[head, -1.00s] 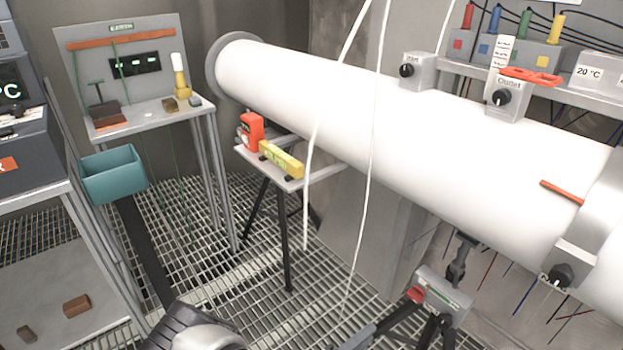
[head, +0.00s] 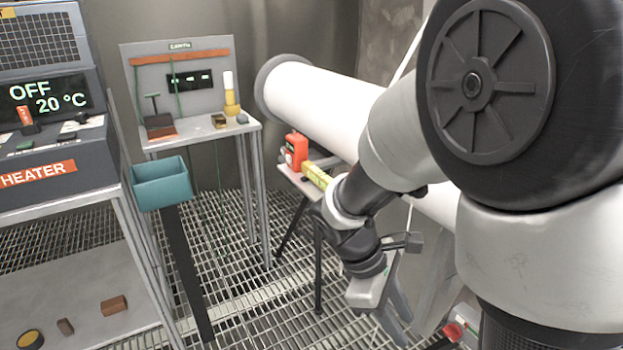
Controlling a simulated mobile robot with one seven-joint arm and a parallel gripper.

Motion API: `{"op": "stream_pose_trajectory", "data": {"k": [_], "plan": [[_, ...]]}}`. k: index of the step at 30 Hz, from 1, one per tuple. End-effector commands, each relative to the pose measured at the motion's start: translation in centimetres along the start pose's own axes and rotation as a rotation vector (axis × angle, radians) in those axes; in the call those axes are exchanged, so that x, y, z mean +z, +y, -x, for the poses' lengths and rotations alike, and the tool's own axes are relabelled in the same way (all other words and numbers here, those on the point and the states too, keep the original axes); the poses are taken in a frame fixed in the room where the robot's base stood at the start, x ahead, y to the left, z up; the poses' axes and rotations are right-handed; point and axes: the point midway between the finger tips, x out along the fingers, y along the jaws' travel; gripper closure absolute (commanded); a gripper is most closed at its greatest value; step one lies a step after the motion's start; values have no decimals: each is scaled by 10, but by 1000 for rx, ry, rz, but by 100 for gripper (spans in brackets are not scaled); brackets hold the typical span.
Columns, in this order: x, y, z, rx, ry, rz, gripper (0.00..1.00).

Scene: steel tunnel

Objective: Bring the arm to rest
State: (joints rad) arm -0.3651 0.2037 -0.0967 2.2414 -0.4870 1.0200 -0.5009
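My arm reaches in from the right side of the head view, bent, large and close to the camera. Its thinner end points down in front of the white pipe. My gripper (head: 399,325) hangs at the low middle of the view, over the grated floor, with its dark fingers pointing down and to the right. The fingers are seen at a slant, and whether they are apart or closed does not show. No held object is visible. The arm hides much of the white pipe (head: 325,105) and whatever lies behind it.
A small stand behind my gripper carries a red device (head: 295,150) and a yellow bar (head: 317,176). A teal bin (head: 162,184) stands left of centre. A heater panel (head: 40,172) reads OFF, 20 °C at the left. A bench (head: 205,132) is behind. Grated floor lies between.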

Motion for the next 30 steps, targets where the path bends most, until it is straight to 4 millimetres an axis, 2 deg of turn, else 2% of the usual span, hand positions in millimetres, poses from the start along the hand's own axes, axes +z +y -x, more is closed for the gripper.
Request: {"op": "stream_pose_trajectory", "data": {"k": [1,6,12,23,25,30], "plan": [[12,-2,16,-2,79,-118,70],[40,-15,61,-26,320,-484,70],[64,-30,100,-57,545,-810,70],[89,-50,140,-92,814,-1153,70],[100,-48,161,-99,821,-1165,70],[116,-44,192,-98,817,-1160,70]]}}
